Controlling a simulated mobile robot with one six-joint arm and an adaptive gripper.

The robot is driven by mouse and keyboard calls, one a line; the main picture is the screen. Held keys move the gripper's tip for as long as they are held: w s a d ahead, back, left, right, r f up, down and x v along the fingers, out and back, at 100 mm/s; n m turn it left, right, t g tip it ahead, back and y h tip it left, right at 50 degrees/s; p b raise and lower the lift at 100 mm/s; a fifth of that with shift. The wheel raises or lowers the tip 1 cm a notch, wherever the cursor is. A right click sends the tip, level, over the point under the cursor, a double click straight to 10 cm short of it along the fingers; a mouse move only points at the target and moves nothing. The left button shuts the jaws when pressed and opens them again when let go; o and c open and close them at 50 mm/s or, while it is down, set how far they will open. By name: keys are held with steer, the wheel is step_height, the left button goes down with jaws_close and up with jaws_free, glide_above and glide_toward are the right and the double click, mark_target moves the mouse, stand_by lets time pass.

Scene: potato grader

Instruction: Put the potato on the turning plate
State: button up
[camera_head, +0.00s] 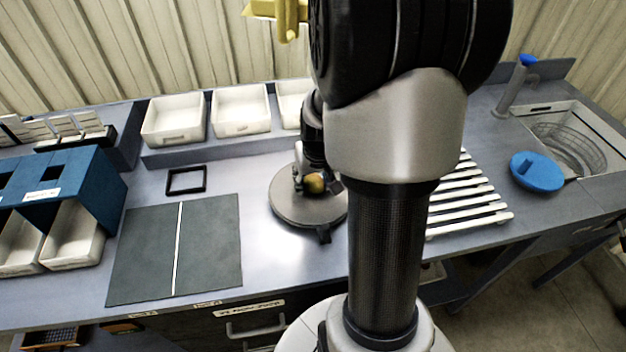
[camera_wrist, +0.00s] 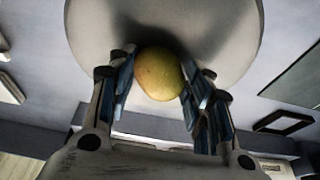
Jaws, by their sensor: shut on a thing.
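The potato (camera_wrist: 158,74) is yellow-brown and rounded. My gripper (camera_wrist: 157,85) is shut on it, one finger on each side, in the wrist view. The potato also shows in the head view (camera_head: 314,184), between the fingers of my gripper (camera_head: 316,183). The turning plate (camera_head: 290,208) is a round grey disc on the bench, and the potato is over it. The plate also shows behind the potato in the wrist view (camera_wrist: 232,30). I cannot tell whether the potato touches the plate. My arm hides the plate's right side in the head view.
A dark mat (camera_head: 145,250) with a white line lies left of the plate. A small black frame (camera_head: 187,191) lies behind it. White bins (camera_head: 173,136) stand along the back. A white slatted rack (camera_head: 465,205), a blue round object (camera_head: 537,171) and a sink (camera_head: 600,135) are at right.

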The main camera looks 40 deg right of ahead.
steer(key=shift+f, duration=0.15)
steer(key=o, duration=1.1)
steer(key=shift+r, duration=0.3)
steer(key=p+v, duration=0.4)
steer(key=v, duration=0.7)
steer(key=shift+r, duration=0.35)
steer(key=shift+s+a, duration=0.1)
steer(key=shift+s, duration=0.05)
